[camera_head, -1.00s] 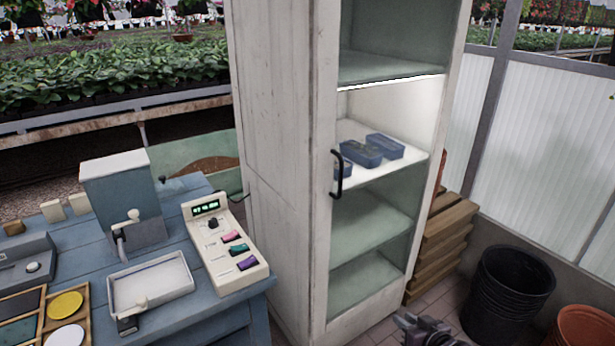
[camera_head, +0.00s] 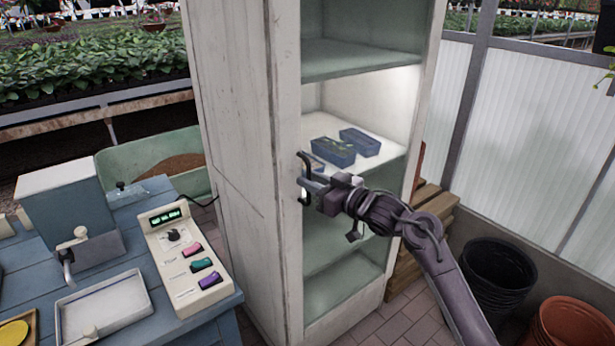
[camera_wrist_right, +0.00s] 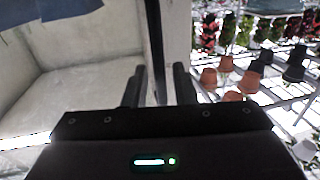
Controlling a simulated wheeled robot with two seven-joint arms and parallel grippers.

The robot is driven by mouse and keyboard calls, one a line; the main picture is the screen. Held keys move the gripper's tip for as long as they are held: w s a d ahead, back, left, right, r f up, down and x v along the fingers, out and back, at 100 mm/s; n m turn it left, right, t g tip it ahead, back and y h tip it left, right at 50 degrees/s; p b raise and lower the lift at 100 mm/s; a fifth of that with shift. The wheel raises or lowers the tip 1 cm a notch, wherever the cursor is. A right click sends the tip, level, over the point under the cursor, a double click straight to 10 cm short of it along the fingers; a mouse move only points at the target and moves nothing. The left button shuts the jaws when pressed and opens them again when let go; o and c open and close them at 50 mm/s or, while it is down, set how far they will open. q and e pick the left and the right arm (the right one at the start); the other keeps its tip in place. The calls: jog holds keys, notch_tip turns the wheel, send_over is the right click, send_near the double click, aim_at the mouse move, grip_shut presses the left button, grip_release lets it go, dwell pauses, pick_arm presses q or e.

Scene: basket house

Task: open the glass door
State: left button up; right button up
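The glass door (camera_head: 345,215) covers the front of the tall white cabinet and looks closed, flush with its frame. Its black curved handle (camera_head: 304,160) is on the door's left edge, about mid-height. My right gripper (camera_head: 305,183) is at the lower part of the handle, coming from the right. In the right wrist view the dark handle bar (camera_wrist_right: 156,45) runs between the two fingers (camera_wrist_right: 159,88). The fingers are apart, with a gap beside the bar. My left gripper is not in view.
Behind the glass, blue trays (camera_head: 334,151) stand on a lit shelf. A blue table (camera_head: 130,282) with a control box (camera_head: 185,255) stands left of the cabinet. Wooden crates (camera_head: 407,255), black buckets (camera_head: 497,280) and a terracotta pot (camera_head: 575,325) are at the right.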

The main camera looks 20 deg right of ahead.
jog(key=shift+w+a, duration=0.3)
jog(key=shift+w, duration=0.2)
grip_shut()
